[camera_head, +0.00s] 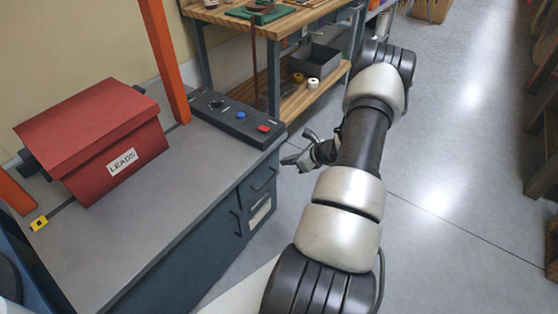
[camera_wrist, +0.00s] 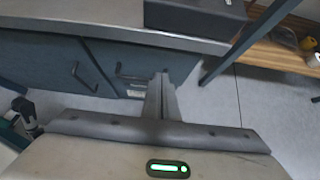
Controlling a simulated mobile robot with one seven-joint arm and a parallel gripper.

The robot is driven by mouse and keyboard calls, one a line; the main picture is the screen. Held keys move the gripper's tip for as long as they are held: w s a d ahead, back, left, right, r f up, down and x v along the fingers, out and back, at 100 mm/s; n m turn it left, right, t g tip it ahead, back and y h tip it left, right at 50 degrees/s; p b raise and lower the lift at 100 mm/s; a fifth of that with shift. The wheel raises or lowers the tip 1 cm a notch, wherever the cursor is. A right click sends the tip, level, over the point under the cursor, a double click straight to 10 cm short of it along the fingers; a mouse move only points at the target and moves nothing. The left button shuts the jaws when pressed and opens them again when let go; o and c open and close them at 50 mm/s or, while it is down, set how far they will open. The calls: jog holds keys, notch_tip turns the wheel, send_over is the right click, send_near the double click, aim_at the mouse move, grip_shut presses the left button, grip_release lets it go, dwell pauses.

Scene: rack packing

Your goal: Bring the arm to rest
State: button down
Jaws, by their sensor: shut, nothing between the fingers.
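My gripper (camera_head: 308,150) is in the head view, at the end of my arm, which stretches out over open floor to the right of the grey workbench. It is apart from the bench and partly hidden by my forearm. In the wrist view my gripper (camera_wrist: 161,85) has its two fingers together, with nothing between them. Beyond the fingertips are the dark blue bench front and its handles.
The grey-topped bench (camera_head: 150,225) holds a red box (camera_head: 95,135) labelled LEADS, a dark control panel (camera_head: 235,118) and an orange post (camera_head: 163,55). A wooden shelf unit (camera_head: 300,103) stands behind. Clear floor (camera_head: 450,180) lies to the right.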

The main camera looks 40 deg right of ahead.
jog(key=p+v, duration=0.1)
jog(key=v, duration=0.5)
jog(key=shift+s, duration=0.15)
jog(key=shift+r, duration=0.1)
